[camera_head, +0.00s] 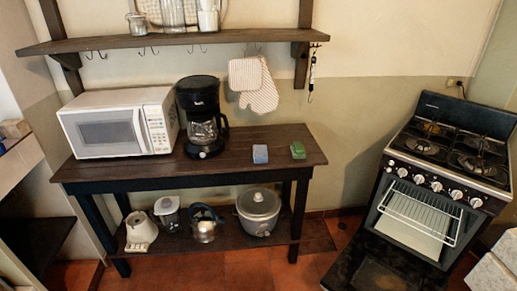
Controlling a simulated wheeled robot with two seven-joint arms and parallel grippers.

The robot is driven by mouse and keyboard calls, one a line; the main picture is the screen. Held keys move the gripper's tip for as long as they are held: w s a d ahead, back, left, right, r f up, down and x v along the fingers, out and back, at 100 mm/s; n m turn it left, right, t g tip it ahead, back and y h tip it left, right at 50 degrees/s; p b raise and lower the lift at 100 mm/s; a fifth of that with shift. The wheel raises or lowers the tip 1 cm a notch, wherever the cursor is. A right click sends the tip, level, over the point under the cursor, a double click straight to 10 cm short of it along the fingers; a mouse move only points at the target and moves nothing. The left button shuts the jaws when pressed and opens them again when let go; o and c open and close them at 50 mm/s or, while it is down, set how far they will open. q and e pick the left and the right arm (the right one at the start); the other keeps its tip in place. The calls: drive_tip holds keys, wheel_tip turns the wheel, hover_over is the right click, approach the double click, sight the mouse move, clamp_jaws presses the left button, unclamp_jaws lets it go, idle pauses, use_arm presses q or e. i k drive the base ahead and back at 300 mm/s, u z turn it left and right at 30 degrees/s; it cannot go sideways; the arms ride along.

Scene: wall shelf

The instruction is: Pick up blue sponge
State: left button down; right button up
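A small blue sponge (260,154) lies on the dark wooden table (235,145), right of the coffee maker. A green sponge (298,150) lies on the same table to its right, with a gap between them. Both are near the table's right end. Neither of my grippers shows in the head view.
A white microwave (118,123) and a black coffee maker (201,116) stand on the table's left half. A wall shelf (170,41) with hooks and hanging oven mitts (253,84) is above. A stove (440,165) with its oven door open stands at the right.

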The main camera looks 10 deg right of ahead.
sight(260, 153)
drive_tip(key=u, duration=0.2)
drive_tip(key=i, duration=1.7)
drive_tip(key=u, duration=0.3)
